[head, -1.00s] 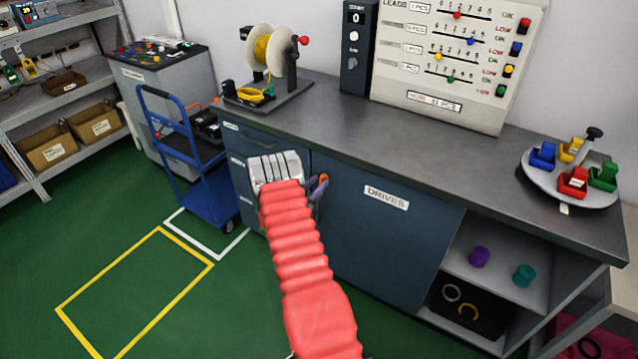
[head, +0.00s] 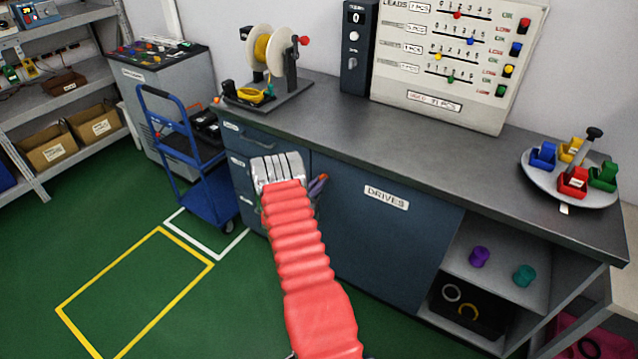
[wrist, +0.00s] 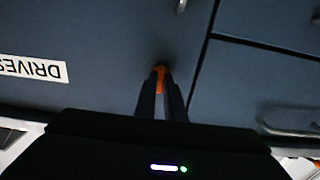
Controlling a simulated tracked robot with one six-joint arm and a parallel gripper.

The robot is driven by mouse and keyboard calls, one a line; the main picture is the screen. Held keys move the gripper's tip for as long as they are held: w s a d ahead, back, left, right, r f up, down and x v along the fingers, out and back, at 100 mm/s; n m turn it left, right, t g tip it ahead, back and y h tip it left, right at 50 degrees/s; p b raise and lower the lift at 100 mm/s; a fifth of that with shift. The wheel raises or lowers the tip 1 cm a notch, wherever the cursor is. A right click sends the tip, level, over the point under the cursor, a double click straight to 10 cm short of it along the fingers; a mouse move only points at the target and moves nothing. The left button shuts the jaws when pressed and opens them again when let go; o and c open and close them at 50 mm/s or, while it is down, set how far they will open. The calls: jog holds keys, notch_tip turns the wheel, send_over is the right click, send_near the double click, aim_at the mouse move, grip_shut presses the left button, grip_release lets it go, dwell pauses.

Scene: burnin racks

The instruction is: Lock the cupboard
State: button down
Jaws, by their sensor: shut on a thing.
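The cupboard is the dark blue door labelled DRIVES (head: 386,240) under the bench, and it looks shut. In the wrist view the same door (wrist: 95,35) appears with its label upside down. My gripper (wrist: 160,82) is at the door's edge, near the seam beside the drawers. Its two dark fingers are closed on a small orange piece (wrist: 159,74), likely a key or knob, at the door face. The fingers hide most of it. In the head view my gripper (head: 320,181) is partly hidden behind my red-sleeved arm.
Blue drawers (head: 243,135) adjoin the door on the left. The bench top (head: 400,130) overhangs it and carries a cable reel (head: 265,55) and a round tray (head: 570,195) of coloured bins. A blue trolley (head: 205,195) stands left. Green floor is clear in front.

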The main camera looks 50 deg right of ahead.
jog(key=shift+n, duration=0.4)
jog(key=n, duration=1.7)
jog(key=shift+w+f, duration=0.1)
jog(key=shift+w, duration=0.3)
jog(key=shift+n, duration=0.3)
jog(key=c, duration=1.8)
grip_release()
jog(key=shift+s+f, duration=0.1)
jog(key=shift+c, duration=0.2)
jog(key=shift+a, duration=0.1)
